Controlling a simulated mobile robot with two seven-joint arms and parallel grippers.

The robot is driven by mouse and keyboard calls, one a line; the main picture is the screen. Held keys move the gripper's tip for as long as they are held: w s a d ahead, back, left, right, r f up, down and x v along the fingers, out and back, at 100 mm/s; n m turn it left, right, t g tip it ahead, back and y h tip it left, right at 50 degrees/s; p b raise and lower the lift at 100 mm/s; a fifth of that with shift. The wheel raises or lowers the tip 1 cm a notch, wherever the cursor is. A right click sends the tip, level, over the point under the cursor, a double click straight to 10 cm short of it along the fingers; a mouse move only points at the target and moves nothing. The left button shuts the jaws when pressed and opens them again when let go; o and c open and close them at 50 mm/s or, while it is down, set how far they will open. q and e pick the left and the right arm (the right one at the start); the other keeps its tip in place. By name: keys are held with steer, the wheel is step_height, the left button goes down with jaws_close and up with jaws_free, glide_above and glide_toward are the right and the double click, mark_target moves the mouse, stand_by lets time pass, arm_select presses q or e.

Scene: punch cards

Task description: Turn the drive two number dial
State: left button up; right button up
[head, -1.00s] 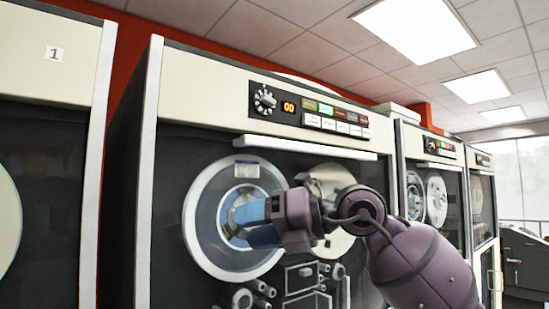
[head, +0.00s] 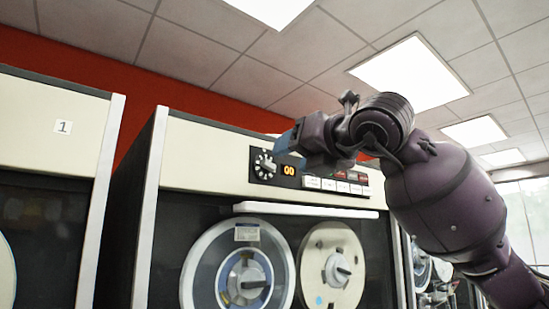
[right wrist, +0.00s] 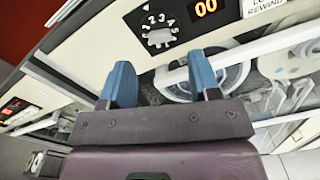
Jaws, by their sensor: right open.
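The number dial (head: 264,164) is a round knob with a pale pointer on a black panel, at the upper front of the tape drive cabinet (head: 205,150). An orange display (head: 289,170) beside it reads 00. My right gripper (head: 284,143) has blue fingertips just right of and above the dial in the head view. In the right wrist view its two blue fingers (right wrist: 161,85) are apart with nothing between them, below the dial. My left gripper is out of view.
Several push buttons (head: 340,187) sit right of the display. A white ledge (head: 305,210) juts out below the panel. Two tape reels, left (head: 237,270) and right (head: 332,268), are lower down. A cabinet marked 1 (head: 63,127) stands left.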

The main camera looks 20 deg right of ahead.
mark_target(270, 162)
steer(key=shift+p+x, duration=0.75)
steer(key=shift+x, duration=2.45)
steer(key=c, duration=0.9)
steer(key=n+b, duration=0.1)
steer(key=n, duration=0.1)
steer(key=shift+f+n+b, duration=0.1)
steer(key=shift+n+b, duration=0.25)
steer(key=shift+n, duration=0.05)
steer(key=shift+a+n+b, duration=0.1)
steer(key=shift+n+b, duration=0.35)
steer(key=shift+n, duration=1.65)
